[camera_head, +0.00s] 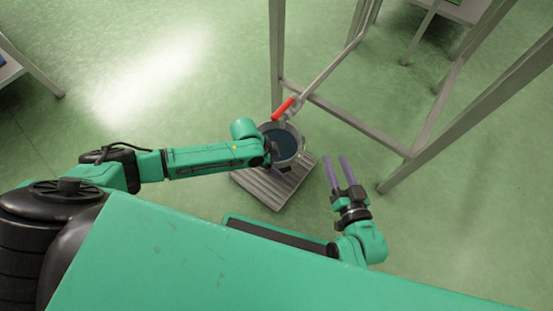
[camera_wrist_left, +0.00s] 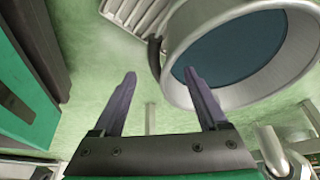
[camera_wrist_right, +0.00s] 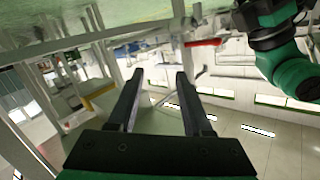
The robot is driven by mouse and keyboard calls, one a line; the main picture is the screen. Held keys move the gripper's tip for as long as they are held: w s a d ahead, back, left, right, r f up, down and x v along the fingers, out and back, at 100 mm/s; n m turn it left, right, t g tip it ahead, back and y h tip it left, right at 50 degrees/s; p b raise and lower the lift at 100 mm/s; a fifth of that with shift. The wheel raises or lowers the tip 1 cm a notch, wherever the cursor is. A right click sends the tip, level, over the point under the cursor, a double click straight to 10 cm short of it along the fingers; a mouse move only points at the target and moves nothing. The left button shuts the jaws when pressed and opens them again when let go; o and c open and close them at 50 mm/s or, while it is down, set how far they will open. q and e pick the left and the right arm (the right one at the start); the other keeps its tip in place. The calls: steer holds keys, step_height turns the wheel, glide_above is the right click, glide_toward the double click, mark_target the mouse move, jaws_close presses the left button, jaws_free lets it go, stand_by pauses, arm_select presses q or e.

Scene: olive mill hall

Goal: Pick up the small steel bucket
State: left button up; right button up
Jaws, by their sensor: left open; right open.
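The small steel bucket (camera_head: 300,153) stands upright on a grey slatted platform (camera_head: 262,190), with a dark blue surface inside it. In the left wrist view the bucket (camera_wrist_left: 173,80) fills the upper right. My left gripper (camera_wrist_left: 160,75) is open. Its right finger overlaps the bucket rim in that view; I cannot tell whether it touches. In the head view the left arm ends at the bucket's left side and its fingertips are mostly hidden. My right gripper (camera_head: 343,170) is open and empty, right of the platform. It also shows in the right wrist view (camera_wrist_right: 157,76).
A red lever handle (camera_head: 283,109) juts out just above the bucket, and it shows in the right wrist view (camera_wrist_right: 203,42). A grey metal frame (camera_head: 345,118) stands behind and right of the bucket. Green floor (camera_head: 160,110) is open to the left.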

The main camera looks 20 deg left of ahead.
arm_select(q)
steer(key=shift+b+x, duration=0.55)
steer(key=shift+x, duration=0.25)
steer(key=shift+w+d+f+b, duration=0.15)
steer(key=shift+f+b, duration=0.2)
steer(key=shift+f, duration=0.2)
jaws_close()
arm_select(e)
steer(key=w+r+t, duration=0.3)
steer(key=r, duration=0.6)
steer(key=w+d+r+t+y, duration=0.1)
steer(key=w+r+t, duration=0.2)
steer(key=r, duration=0.7)
steer(key=shift+w+d+r+n+t, duration=0.15)
steer(key=shift+w+d+n+t, duration=0.2)
steer(key=shift+w, duration=0.25)
arm_select(q)
steer(key=shift+w+r, duration=0.15)
steer(key=shift+r, duration=0.05)
